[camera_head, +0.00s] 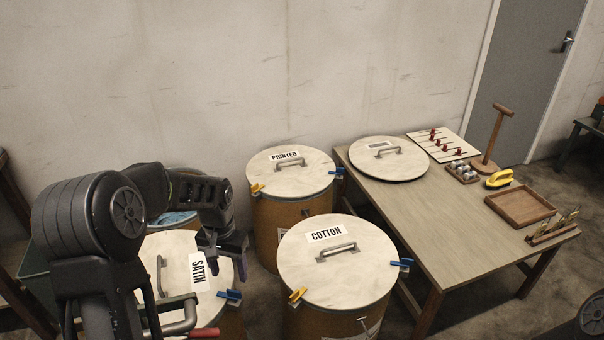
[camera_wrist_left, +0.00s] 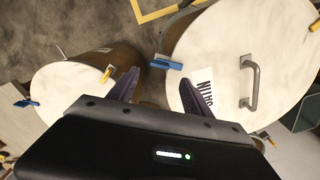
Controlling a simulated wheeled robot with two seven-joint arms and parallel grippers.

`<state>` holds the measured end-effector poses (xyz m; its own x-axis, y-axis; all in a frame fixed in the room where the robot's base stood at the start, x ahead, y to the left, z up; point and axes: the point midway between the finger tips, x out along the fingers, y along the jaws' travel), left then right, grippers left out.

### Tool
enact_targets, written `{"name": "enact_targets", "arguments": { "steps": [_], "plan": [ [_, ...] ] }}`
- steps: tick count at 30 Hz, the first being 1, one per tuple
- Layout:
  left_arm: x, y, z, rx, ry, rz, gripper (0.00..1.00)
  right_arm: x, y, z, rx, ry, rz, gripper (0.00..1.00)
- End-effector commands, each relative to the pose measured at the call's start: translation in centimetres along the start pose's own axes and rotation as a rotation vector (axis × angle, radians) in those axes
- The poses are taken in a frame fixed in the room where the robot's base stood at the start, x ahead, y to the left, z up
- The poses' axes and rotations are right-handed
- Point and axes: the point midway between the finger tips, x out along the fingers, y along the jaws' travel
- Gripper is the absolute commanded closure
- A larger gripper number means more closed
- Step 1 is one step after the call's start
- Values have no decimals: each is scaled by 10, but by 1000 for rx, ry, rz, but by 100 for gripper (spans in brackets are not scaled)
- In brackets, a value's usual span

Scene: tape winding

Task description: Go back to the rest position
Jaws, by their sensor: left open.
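My left gripper (camera_head: 222,254) is open and empty, held above the right edge of the drum labelled SATIN in the head view. In the left wrist view its two dark fingers (camera_wrist_left: 160,92) are spread apart, with nothing between them. The SATIN drum's pale lid (camera_head: 205,277) is partly hidden behind my left arm; its handle and label also show in the left wrist view (camera_wrist_left: 225,45). My right gripper is not in view; only a dark rounded part shows at the head view's bottom right corner.
A COTTON drum (camera_head: 336,281) and a PRINTED drum (camera_head: 290,212) stand lidded right of my left gripper, with coloured clamps at their rims. A table (camera_head: 440,220) holds a loose round lid (camera_head: 389,160), a wooden tray (camera_head: 520,207) and a yellow-handled tool (camera_head: 499,179).

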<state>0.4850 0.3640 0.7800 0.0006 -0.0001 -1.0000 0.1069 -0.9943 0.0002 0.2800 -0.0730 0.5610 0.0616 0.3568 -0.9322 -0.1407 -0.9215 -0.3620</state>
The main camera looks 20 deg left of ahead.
Motion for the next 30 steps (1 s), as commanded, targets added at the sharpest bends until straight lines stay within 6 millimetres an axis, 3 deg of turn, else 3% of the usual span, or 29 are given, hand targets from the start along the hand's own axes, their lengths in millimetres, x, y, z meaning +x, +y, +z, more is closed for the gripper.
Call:
{"name": "enact_targets", "arguments": {
  "steps": [4,9,11,14,17,21,24,27,30],
  "plan": [
    [0,0,-4,-2,18,0,42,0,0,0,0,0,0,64],
    [6,9,-31,-17,149,21,42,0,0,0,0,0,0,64],
    [18,26,-38,-19,206,50,42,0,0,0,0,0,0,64],
    [57,74,-35,-16,277,120,42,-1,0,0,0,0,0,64],
    [106,132,-6,-25,307,200,42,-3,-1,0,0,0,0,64],
    [161,198,70,-54,272,285,42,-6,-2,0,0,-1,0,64],
    [184,231,132,-66,207,323,42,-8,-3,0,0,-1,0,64],
    [196,250,184,-64,127,347,42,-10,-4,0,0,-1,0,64],
    [201,261,218,-52,56,362,42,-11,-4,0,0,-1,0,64]
  ]
}}
